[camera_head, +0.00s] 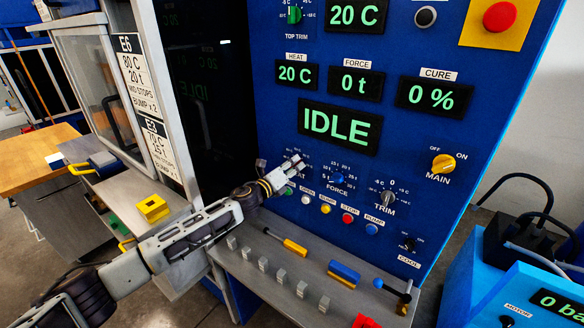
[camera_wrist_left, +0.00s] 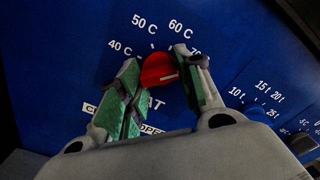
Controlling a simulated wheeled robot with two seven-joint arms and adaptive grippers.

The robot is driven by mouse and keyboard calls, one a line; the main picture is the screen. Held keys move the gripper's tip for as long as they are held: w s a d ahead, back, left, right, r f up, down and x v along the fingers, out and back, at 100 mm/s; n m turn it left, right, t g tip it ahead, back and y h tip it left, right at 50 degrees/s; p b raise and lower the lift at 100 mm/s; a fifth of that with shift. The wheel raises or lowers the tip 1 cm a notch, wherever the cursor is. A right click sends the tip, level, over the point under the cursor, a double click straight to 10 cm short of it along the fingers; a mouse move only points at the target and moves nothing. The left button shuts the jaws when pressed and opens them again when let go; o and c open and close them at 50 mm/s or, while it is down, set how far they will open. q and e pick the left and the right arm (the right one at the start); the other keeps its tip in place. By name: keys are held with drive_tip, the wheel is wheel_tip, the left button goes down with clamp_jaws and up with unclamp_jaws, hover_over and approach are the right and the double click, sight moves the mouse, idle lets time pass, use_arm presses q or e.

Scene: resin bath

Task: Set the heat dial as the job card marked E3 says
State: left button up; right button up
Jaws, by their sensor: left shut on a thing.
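My left gripper (camera_head: 292,168) reaches the blue press panel and covers the heat dial in the head view. In the left wrist view, its two fingers (camera_wrist_left: 160,85) are shut on the red heat dial (camera_wrist_left: 158,70). Marks 40 C, 50 C and 60 C stand around the dial, and a 70 mark is partly hidden by a finger. I cannot tell which mark the dial points to. The heat display (camera_head: 296,75) reads 20 C. My right gripper is not in view.
The upper card (camera_head: 137,75) is headed E6 and reads 80 C, 20 t. The state display (camera_head: 338,127) reads IDLE. The force dial (camera_head: 337,179), trim dial (camera_head: 387,198) and several push buttons are close by. A ledge (camera_head: 270,275) below holds small blocks and tools.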

use_arm(q)
drive_tip(key=o, duration=1)
drive_tip(key=shift+v, duration=6)
drive_tip(key=shift+s+d+f, duration=0.1)
drive_tip(key=shift+d+f, duration=0.05)
